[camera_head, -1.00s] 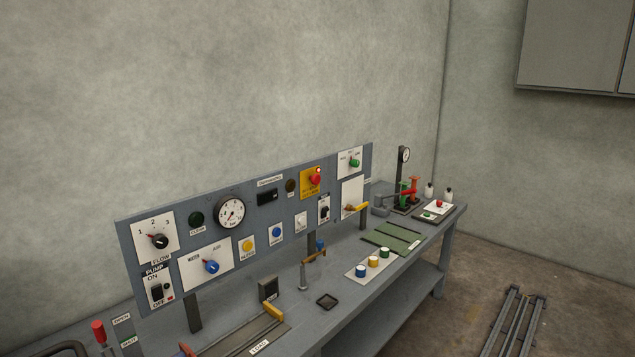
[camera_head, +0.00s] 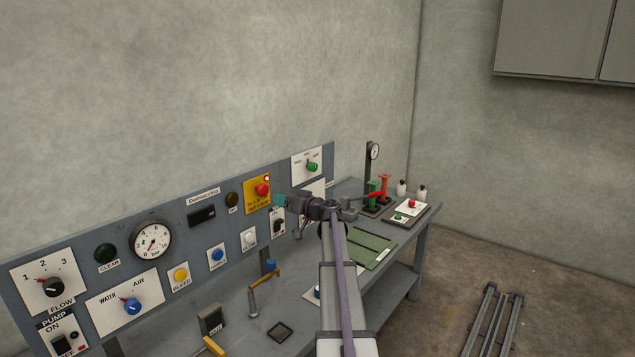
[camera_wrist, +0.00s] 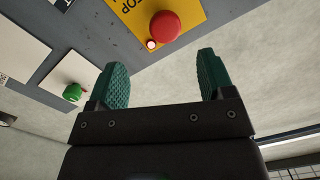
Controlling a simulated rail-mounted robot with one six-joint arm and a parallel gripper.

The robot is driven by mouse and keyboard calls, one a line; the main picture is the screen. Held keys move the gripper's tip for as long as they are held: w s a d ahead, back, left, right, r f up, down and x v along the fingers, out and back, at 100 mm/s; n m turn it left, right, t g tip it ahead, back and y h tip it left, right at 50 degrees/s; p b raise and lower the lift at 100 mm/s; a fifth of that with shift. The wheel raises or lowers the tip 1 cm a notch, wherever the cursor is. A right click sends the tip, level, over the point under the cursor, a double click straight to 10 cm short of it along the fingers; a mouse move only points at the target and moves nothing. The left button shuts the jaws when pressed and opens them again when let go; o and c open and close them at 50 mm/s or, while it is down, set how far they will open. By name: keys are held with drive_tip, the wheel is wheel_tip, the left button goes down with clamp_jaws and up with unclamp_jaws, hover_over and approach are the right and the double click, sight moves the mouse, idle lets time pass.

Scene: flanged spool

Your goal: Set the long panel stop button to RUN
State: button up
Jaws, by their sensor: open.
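The stop button is a red mushroom knob (camera_head: 262,190) on a yellow plate (camera_head: 251,202) of the long grey panel (camera_head: 228,225). A small red light (camera_head: 267,178) is lit beside it. In the wrist view the red button (camera_wrist: 165,26) is at the top, just beyond my fingertips, with the light (camera_wrist: 151,45) glowing next to it. My gripper (camera_wrist: 162,75) has green ribbed fingers and is open and empty. In the head view my gripper (camera_head: 280,200) is close to the button, on its right and slightly lower. The button's collar and the plate's lettering are only partly readable.
A green selector knob (camera_head: 312,167) on a white plate is right of the button. A switch (camera_head: 278,226) and a white button (camera_head: 248,238) sit below it. A brown-handled lever (camera_head: 264,280) stands on the bench. My arm hides part of the bench.

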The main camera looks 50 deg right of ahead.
sight(265, 190)
drive_tip(key=shift+n+t+h, duration=0.3)
drive_tip(key=shift+n+h, duration=0.2)
drive_tip(key=shift+n, duration=0.1)
drive_tip(key=w, duration=0.3)
drive_tip(key=w+a, duration=0.1)
drive_tip(key=w, duration=0.3)
drive_tip(key=w+r, duration=0.1)
drive_tip(key=w, duration=0.2)
drive_tip(key=shift+w+a, duration=0.15)
drive_tip(key=shift+w, duration=0.2)
drive_tip(key=shift+w+a, duration=0.1)
drive_tip(key=shift+w, duration=0.1)
drive_tip(key=shift+c, duration=0.3)
